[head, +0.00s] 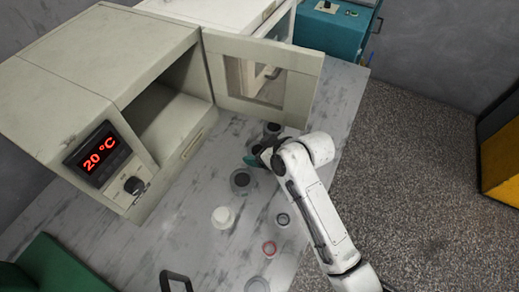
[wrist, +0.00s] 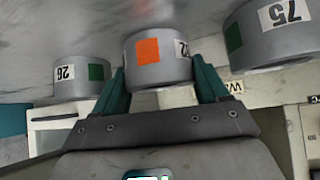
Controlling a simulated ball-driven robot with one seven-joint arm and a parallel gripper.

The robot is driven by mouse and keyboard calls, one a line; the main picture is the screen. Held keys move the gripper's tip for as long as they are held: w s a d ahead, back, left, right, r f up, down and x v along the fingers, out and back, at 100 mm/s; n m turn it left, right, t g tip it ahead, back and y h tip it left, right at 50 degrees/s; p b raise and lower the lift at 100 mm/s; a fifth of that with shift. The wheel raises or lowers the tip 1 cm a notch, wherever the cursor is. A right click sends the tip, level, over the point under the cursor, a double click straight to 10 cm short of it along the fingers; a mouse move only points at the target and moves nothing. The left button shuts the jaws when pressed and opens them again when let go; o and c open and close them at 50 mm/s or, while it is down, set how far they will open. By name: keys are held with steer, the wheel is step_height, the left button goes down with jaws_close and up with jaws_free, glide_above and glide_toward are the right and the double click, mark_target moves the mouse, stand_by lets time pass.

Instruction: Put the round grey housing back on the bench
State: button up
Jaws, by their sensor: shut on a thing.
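My gripper (wrist: 159,76) is shut on a round grey housing (wrist: 172,71) with an orange square and a partly hidden number label. One teal finger lies on each side of it. In the head view my gripper (head: 254,158) is over the bench (head: 203,180), in front of the open oven door, and the arm hides most of the held housing. Whether the housing touches the bench is not clear. In the wrist view a grey housing with a green square (wrist: 78,78) stands to the left and another labelled 75 (wrist: 270,38) to the right.
A beige oven (head: 110,60) reading 20 °C stands at the left, its door (head: 310,85) open. Dark round parts (head: 241,181) stand close to my gripper. A white round part (head: 223,217), a dark ring (head: 283,219) and a red ring (head: 269,248) lie nearer the front.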

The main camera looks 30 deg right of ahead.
steer(key=shift+f, duration=0.1)
steer(key=o, duration=1.5)
steer(key=shift+c, duration=0.2)
steer(key=v, duration=1.2)
